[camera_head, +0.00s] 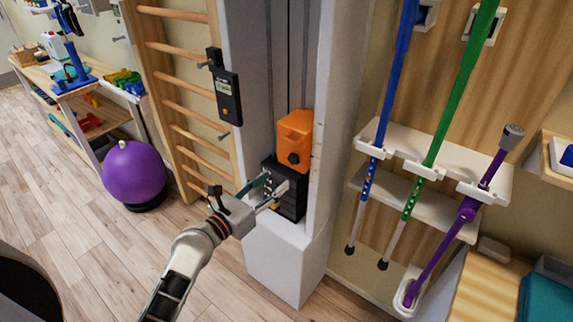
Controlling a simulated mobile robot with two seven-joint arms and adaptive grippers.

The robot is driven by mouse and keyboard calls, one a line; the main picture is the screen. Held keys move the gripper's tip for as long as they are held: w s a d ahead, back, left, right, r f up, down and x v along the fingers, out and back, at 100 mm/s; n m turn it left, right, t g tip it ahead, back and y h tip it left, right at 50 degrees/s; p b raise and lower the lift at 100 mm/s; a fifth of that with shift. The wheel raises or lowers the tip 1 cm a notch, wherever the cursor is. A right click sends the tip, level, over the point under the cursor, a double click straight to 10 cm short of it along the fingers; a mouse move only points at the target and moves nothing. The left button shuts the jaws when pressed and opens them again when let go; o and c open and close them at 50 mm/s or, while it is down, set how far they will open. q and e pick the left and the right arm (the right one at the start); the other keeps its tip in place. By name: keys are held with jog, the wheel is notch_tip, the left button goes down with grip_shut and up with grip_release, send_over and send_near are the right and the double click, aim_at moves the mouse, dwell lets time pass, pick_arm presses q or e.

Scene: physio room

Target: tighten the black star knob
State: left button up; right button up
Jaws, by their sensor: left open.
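The black star knob (293,158) sits on the front of an orange block (296,128) in the tall white column frame. My left gripper (275,183) is open, its two fingers apart. In the picture it is below and a little left of the knob, in front of the black weight stack (292,203). I see nothing between its fingers, and it does not appear to touch the knob. Its exact distance from the stack is hard to tell. My right gripper is not in view.
A black handheld device (228,97) hangs on the column's left post. Wooden wall bars (185,105) and a purple ball (134,172) are at left. Blue, green and purple poles (436,120) stand in a white rack at right.

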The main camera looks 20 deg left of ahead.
aim_at(292, 160)
pick_arm(q)
jog(key=shift+n, duration=0.9)
jog(key=w, duration=0.2)
jog(key=w+d+r, duration=0.1)
jog(key=w, duration=0.2)
jog(key=w+d, duration=0.1)
jog(key=w, duration=0.1)
jog(key=shift+w+d+r, duration=0.2)
jog(key=shift+w+r, duration=0.05)
jog(key=shift+r, duration=0.1)
jog(key=c, duration=1.1)
